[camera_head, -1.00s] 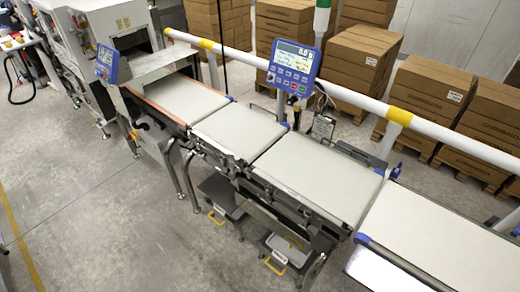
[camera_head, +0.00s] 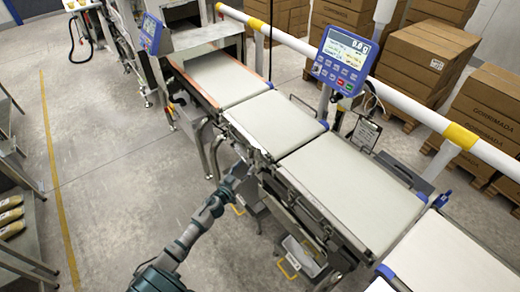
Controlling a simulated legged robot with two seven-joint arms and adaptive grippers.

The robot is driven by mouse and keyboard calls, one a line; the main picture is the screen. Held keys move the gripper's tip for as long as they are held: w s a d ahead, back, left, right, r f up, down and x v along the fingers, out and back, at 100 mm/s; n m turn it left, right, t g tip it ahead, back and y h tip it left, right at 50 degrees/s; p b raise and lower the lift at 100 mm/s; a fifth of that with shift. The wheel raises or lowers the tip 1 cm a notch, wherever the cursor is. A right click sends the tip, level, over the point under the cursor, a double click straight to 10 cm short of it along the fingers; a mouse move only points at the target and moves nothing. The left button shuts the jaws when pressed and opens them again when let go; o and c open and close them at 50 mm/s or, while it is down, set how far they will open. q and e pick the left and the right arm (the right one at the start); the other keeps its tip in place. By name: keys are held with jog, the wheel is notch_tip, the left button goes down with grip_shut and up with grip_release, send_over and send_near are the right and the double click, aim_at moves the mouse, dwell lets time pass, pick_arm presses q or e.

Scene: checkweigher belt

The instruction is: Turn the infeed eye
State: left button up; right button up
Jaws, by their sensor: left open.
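My left arm reaches up from the bottom of the head view, and my left gripper (camera_head: 236,178) is at the near side of the checkweigher, beside the frame below the short middle belt (camera_head: 273,124). The gripper is small and dark against the metalwork; it is open, and I see nothing held in it. I cannot make out the infeed eye among the small fittings along the belt's near edge; it may be hidden by the gripper or the frame. My right gripper is out of view.
The longer weigh belt (camera_head: 352,190) and outfeed belt (camera_head: 450,258) run to the lower right. A blue display (camera_head: 343,60) stands behind the belts, before a white rail (camera_head: 400,98). Cartons (camera_head: 425,55) are stacked beyond. The floor (camera_head: 125,165) on the left is clear.

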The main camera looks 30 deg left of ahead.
aim_at(256, 150)
pick_arm(q)
jog(key=w, duration=0.6)
jog(key=shift+w+a+f, duration=0.15)
jog(key=shift+w+a, duration=0.2)
jog(key=shift+w, duration=0.05)
jog(key=w, duration=0.2)
jog(key=w+b, duration=0.1)
jog(key=w, duration=0.1)
jog(key=shift+a+f, duration=0.15)
jog(key=shift+a, duration=0.1)
jog(key=shift+w+d, duration=0.15)
jog(key=shift+w, duration=0.3)
jog(key=shift+d, duration=0.15)
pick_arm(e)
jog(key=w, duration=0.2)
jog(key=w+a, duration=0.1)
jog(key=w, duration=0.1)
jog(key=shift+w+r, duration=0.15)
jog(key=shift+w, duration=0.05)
pick_arm(q)
grip_shut()
jog(key=shift+a, duration=0.2)
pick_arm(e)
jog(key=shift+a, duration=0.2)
